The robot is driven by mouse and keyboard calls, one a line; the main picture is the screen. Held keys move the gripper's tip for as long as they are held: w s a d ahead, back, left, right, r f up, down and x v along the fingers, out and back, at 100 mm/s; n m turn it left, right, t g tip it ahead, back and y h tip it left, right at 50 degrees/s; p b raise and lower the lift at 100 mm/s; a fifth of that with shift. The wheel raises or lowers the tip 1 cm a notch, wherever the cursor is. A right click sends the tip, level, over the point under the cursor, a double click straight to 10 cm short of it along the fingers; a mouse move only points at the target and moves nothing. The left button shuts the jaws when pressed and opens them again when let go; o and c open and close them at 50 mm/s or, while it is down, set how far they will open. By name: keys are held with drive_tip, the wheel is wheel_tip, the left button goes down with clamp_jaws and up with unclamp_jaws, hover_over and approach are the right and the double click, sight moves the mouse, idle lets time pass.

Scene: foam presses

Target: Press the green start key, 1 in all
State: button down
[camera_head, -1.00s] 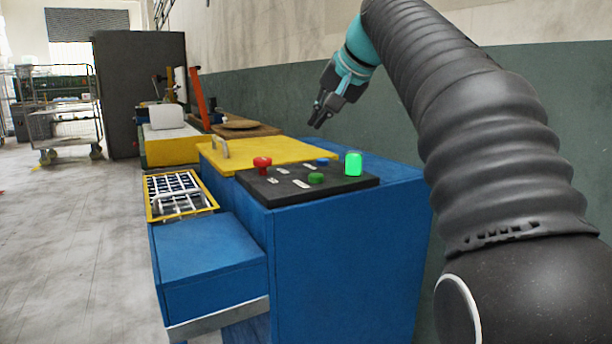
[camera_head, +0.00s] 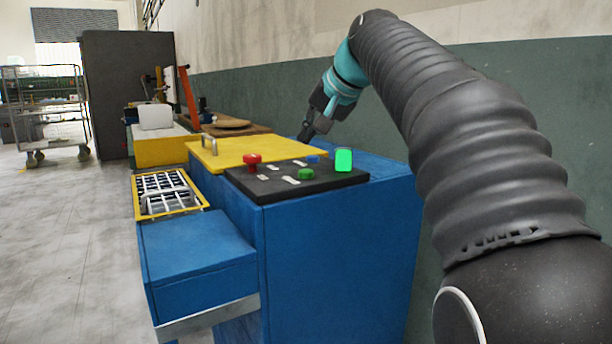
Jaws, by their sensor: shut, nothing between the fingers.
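A round dark green key (camera_head: 305,174) sits on the black control panel (camera_head: 262,188) on top of the blue press cabinet. A taller, bright green lit block (camera_head: 343,160) stands right of it at the panel's back right. A red mushroom button (camera_head: 252,160) and a partly seen blue button (camera_head: 313,159) are on the same panel. My gripper (camera_head: 304,135) is shut and empty. It points down above and behind the panel in the picture, apart from the green key. No contact with any button shows.
A yellow lid (camera_head: 250,150) with a handle lies behind the panel. A yellow-framed tray (camera_head: 165,206) and a lower blue box (camera_head: 195,260) sit at the left. A green and grey wall runs behind the cabinet.

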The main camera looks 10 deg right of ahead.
sight(309, 172)
drive_tip(key=shift+f+b, duration=1.25)
drive_tip(key=shift+f, duration=0.85)
drive_tip(key=shift+f, duration=0.45)
drive_tip(key=shift+f+b, duration=0.5)
drive_tip(key=shift+b, duration=0.05)
idle(0.5)
drive_tip(key=shift+r, duration=0.1)
drive_tip(key=shift+r+p, duration=0.85)
drive_tip(key=shift+p, duration=0.2)
